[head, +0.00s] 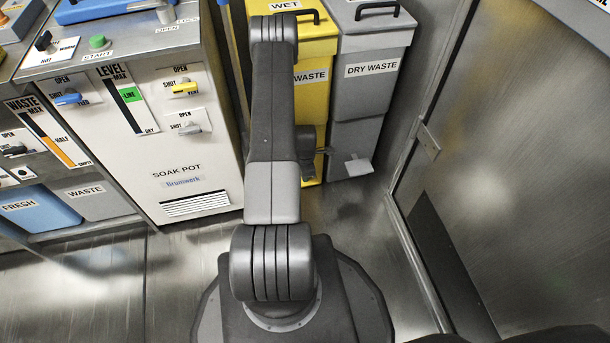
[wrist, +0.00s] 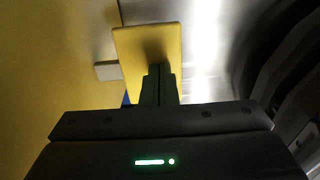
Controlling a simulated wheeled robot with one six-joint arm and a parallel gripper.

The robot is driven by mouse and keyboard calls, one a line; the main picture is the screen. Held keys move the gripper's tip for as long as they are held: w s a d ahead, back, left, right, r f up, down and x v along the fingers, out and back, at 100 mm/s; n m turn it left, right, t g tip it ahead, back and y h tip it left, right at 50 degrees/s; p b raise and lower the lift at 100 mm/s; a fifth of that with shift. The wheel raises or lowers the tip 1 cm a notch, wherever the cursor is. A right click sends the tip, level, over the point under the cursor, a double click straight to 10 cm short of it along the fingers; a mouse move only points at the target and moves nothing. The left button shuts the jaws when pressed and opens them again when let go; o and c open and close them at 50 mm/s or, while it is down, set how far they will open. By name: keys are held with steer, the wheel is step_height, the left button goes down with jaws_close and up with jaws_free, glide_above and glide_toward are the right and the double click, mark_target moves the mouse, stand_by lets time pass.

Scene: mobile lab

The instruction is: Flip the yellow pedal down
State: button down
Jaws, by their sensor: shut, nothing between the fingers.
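The yellow pedal (wrist: 147,45) is a flat plate beside the yellow wall of the wet waste bin (wrist: 50,60) in the wrist view. My gripper (wrist: 160,72) is shut and empty. Its dark fingertips overlap the lower middle of the pedal in that view. I cannot tell whether they touch it. In the head view, the yellow wet waste bin (head: 313,95) stands partly behind my arm, and the pedal is mostly hidden at its foot.
A grey dry waste bin (head: 365,105) with its own grey pedal (head: 358,165) stands right of the yellow bin. A metal wall with a door (head: 520,150) closes off the right. The soak pot cabinet (head: 175,150) stands to the left. The metal floor (head: 190,260) is clear at front left.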

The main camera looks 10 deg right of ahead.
steer(key=f+b, duration=0.1)
steer(key=s+f+b, duration=0.1)
steer(key=f, duration=0.1)
steer(key=shift+b, duration=0.35)
steer(key=shift+r+p, duration=0.25)
steer(key=shift+p, duration=0.05)
steer(key=shift+r, duration=0.1)
steer(key=shift+w+r+p, duration=0.1)
steer(key=shift+r+p, duration=0.2)
steer(key=shift+r, duration=0.45)
